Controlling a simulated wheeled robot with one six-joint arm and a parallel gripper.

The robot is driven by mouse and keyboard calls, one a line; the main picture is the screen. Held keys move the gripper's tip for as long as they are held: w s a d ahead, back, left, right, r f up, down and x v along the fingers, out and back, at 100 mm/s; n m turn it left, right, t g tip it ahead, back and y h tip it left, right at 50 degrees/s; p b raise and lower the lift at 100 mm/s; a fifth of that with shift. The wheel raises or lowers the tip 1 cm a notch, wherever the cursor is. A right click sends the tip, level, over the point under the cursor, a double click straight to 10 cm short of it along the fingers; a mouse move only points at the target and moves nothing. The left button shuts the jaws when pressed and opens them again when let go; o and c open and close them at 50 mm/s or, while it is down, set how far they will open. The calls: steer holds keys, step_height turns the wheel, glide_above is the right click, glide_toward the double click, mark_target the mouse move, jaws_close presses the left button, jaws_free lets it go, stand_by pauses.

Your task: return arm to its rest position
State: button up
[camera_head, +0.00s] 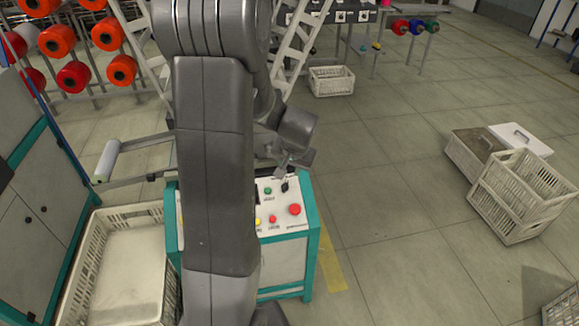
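My arm rises through the middle of the head camera view and hides much of what is behind it. My gripper (282,174) shows small and dark at the arm's far end, just right of the upright link, pointing down. It appears above the back of a control box (288,262) with a white top and teal frame. I see nothing clearly held in it, and its fingers are too small to judge. The box top carries a red button (295,209), a smaller red one, a yellow one and a green one.
A white crate (88,270) stands at the left beside a grey-teal cabinet (35,190). A white roller (107,160) and a rack of orange bobbins (107,34) are behind. Crates (520,195) stand at the right, another crate (331,80) at the back. The floor right of the box is clear.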

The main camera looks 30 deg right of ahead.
mark_target(285, 185)
steer(key=x, duration=1.3)
steer(key=shift+w+f, duration=0.15)
steer(key=shift+f, duration=0.25)
